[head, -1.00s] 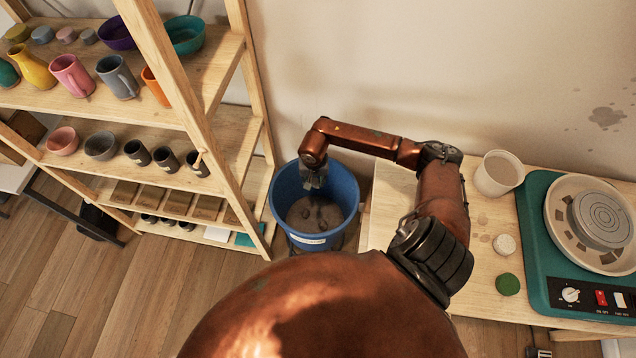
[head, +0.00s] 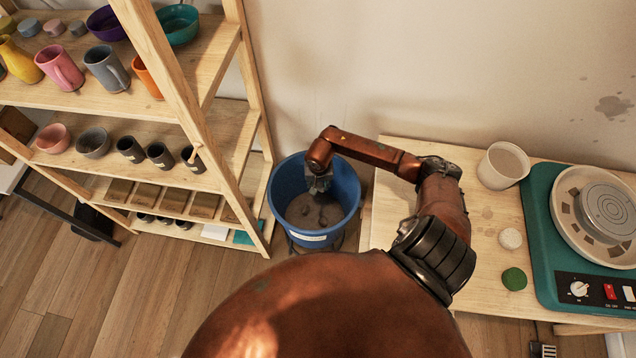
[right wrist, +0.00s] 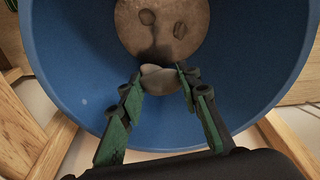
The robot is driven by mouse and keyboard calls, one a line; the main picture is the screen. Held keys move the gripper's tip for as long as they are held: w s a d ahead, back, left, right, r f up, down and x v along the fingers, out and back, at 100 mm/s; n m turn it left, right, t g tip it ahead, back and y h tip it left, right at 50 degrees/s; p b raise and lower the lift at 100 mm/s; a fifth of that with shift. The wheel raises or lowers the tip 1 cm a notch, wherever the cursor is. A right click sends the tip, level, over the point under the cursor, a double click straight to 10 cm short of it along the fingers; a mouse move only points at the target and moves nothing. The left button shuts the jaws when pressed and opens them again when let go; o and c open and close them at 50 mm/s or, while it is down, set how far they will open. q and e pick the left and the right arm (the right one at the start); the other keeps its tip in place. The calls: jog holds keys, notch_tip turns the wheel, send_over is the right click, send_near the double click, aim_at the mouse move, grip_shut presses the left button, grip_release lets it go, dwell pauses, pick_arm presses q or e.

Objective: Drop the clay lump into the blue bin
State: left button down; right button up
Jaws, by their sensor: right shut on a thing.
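The blue bin (head: 345,190) stands on the floor between the shelf and the work table, its mouth open upward. It fills much of the right wrist view (right wrist: 75,65), with a brownish grey bottom bearing a few darker lumps. My right gripper (head: 319,186) points down over the bin's mouth. In the right wrist view its green fingers (right wrist: 164,84) are shut on the grey clay lump (right wrist: 167,94), held above the bin's bottom. In the head view the lump is hard to make out under the gripper. My left gripper is in neither view.
A wooden shelf (head: 225,165) with mugs and bowls stands close to the bin's left. The table (head: 455,230) at its right carries a white tub (head: 502,166), a pottery wheel (head: 600,215), and a green disc (head: 514,279). A wall lies behind.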

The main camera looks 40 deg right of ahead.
aim_at(319, 190)
jog(key=o, duration=1.2)
jog(key=shift+r, duration=0.1)
notch_tip(319, 190, up, 12)
jog(key=s+a, duration=0.1)
jog(key=shift+s, duration=0.1)
